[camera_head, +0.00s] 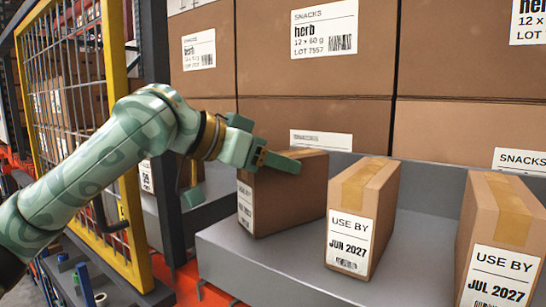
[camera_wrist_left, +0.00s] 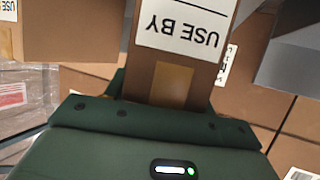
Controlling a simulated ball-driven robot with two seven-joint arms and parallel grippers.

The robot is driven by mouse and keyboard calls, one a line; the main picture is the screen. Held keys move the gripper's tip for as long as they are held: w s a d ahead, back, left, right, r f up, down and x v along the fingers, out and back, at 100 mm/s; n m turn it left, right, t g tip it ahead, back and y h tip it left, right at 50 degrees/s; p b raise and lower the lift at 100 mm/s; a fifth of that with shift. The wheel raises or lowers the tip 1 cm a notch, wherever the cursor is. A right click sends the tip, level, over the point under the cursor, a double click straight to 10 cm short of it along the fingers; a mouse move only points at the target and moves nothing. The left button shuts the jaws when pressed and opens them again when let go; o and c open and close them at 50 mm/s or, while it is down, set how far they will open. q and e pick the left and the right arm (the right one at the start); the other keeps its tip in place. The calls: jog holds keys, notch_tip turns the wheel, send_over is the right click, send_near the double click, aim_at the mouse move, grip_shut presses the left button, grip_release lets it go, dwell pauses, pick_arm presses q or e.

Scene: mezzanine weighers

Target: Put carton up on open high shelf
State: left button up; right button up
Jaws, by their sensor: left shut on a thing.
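In the left wrist view the held carton (camera_wrist_left: 172,55) shows a white USE BY label upside down and a tape strip, between the dark green fingers (camera_wrist_left: 165,92). I cannot make out a separate high shelf. My right gripper is not in view.
Two more cartons, the middle one (camera_head: 367,190) and the right one (camera_head: 500,215), stand on the grey surface. Large snack boxes (camera_head: 315,60) are stacked behind. A yellow mesh gate (camera_head: 128,110) stands at left, near my left arm.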

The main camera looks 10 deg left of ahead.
pick_arm(q)
jog(key=shift+a, duration=0.75)
jog(key=o, duration=1.5)
jog(key=shift+d+f, duration=0.1)
jog(key=shift+d, duration=0.05)
jog(key=shift+o, duration=0.8)
jog(key=shift+d, duration=0.35)
jog(key=shift+a, duration=0.1)
jog(key=b+v, duration=0.2)
jog(key=v, duration=1)
jog(key=shift+b, duration=0.35)
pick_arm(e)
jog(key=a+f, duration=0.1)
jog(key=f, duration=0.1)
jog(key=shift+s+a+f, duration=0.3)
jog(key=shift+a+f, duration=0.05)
